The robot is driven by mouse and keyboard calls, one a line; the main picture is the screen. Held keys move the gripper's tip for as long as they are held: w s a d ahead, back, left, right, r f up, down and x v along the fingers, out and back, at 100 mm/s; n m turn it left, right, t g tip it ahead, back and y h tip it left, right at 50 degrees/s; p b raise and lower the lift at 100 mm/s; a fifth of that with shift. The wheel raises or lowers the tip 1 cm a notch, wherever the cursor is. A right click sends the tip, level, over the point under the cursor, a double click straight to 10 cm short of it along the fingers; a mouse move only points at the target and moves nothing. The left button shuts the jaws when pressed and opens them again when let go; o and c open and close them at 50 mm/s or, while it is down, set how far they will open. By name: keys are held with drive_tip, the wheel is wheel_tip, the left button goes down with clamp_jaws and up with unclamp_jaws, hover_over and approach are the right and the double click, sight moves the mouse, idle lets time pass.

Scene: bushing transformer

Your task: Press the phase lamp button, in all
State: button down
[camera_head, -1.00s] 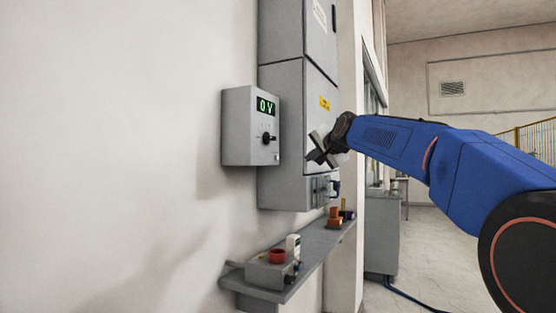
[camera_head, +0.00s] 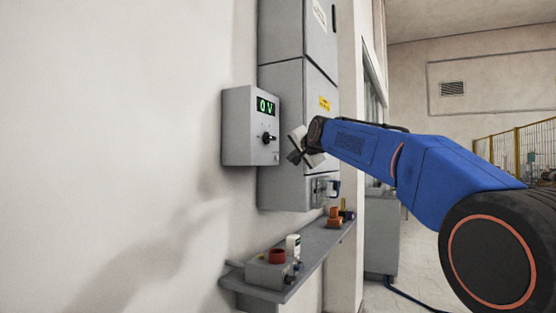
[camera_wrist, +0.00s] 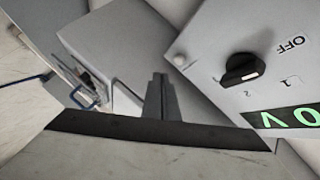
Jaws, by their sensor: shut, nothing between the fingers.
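The grey control box (camera_head: 238,133) is on the wall; its green display (camera_head: 266,106) reads 0 V. Below it is a black rotary knob (camera_head: 268,138). In the wrist view, the box appears inverted at right, with the knob (camera_wrist: 241,69) beside OFF, 1 and 2 marks. A small pale round button (camera_wrist: 180,60) sits near the panel's corner; no label is legible, so I cannot tell if it is the phase lamp button. My gripper (camera_head: 295,156) is right of the box, apart from the panel. Its closed fingers (camera_wrist: 160,82) are empty, with the button beyond their tips.
A tall grey cabinet (camera_head: 306,90) with a yellow label stands behind my gripper. Below is a wall shelf (camera_head: 318,243) carrying a grey block with a red ring (camera_head: 277,256), a white cylinder (camera_head: 293,244) and orange-brown parts (camera_head: 334,219). Wall space left of the box is clear.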

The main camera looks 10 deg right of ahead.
drive_tip(key=shift+w+a, duration=0.55)
drive_tip(key=shift+a, duration=0.2)
drive_tip(key=shift+a, duration=0.1)
idle(1.6)
drive_tip(key=shift+w+a, duration=0.25)
drive_tip(key=shift+w+a, duration=0.2)
drive_tip(key=shift+a, duration=0.1)
idle(0.9)
drive_tip(key=shift+d, duration=0.1)
drive_tip(key=shift+s+d, duration=0.45)
drive_tip(key=shift+d, duration=0.1)
idle(0.4)
drive_tip(key=shift+s+d, duration=0.75)
drive_tip(key=shift+d, duration=0.3)
drive_tip(key=shift+s+d, duration=0.75)
drive_tip(key=shift+d, duration=0.25)
